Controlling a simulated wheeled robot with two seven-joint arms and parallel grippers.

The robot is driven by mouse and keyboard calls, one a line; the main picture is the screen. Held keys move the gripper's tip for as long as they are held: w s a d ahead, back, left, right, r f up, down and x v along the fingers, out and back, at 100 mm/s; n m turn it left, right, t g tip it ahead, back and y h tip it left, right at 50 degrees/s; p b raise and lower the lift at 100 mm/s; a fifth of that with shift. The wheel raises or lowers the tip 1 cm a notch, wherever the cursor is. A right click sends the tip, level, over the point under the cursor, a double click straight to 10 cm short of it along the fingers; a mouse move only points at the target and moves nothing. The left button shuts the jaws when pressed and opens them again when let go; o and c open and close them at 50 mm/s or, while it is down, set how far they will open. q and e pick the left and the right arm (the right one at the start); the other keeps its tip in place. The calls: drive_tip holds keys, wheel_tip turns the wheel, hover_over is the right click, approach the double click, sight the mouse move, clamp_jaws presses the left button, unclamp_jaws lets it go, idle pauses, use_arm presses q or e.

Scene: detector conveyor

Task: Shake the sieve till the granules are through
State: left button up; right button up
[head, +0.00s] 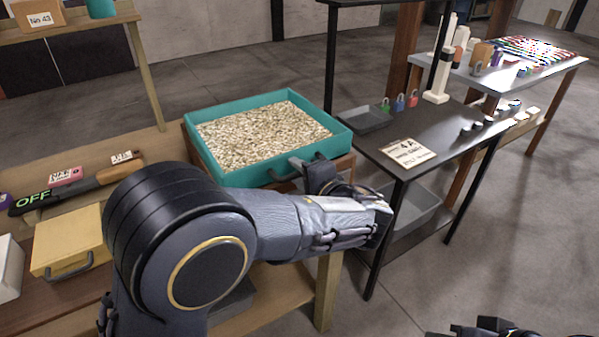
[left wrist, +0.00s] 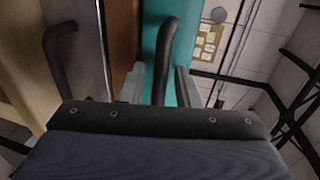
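The sieve (head: 222,166) is a teal rectangular frame filled with pale granules (head: 262,135). It sits on a brown wooden support (head: 343,172) on the bench, and whether any granules lie below is hidden. A dark handle (head: 285,176) is on its near side. My left gripper (head: 318,172) is at this handle. In the left wrist view, the handle (left wrist: 166,50) stands between the two grey fingers (left wrist: 158,85), with a gap showing at the left one, so the gripper looks open around it. A dark part of my right gripper (head: 490,328) shows at the bottom edge; its fingers are unclear.
A yellow box (head: 70,240) with a handle and a dark tool marked OFF (head: 35,199) lie left on the bench. A black table (head: 437,136) with a grey tray (head: 366,119), padlocks and a 4A sign stands close on the right. Open floor lies at the lower right.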

sight(286, 161)
use_arm(q)
clamp_jaws()
drive_tip(key=shift+w+a+f+b, duration=0.1)
drive_tip(key=shift+w+a+b, duration=0.1)
drive_tip(key=shift+w+b, duration=0.1)
drive_tip(key=b+x, duration=0.1)
drive_tip(key=x, duration=0.1)
drive_tip(key=r+b+x, duration=0.1)
drive_tip(key=x, duration=0.1)
drive_tip(key=shift+w+a+f, duration=0.15)
drive_tip(key=shift+w+a, duration=0.1)
drive_tip(key=shift+w, duration=0.1)
drive_tip(key=shift+w+a, duration=0.15)
drive_tip(key=shift+w, duration=0.1)
drive_tip(key=shift+r, duration=0.25)
unclamp_jaws()
drive_tip(key=shift+w+a, duration=0.1)
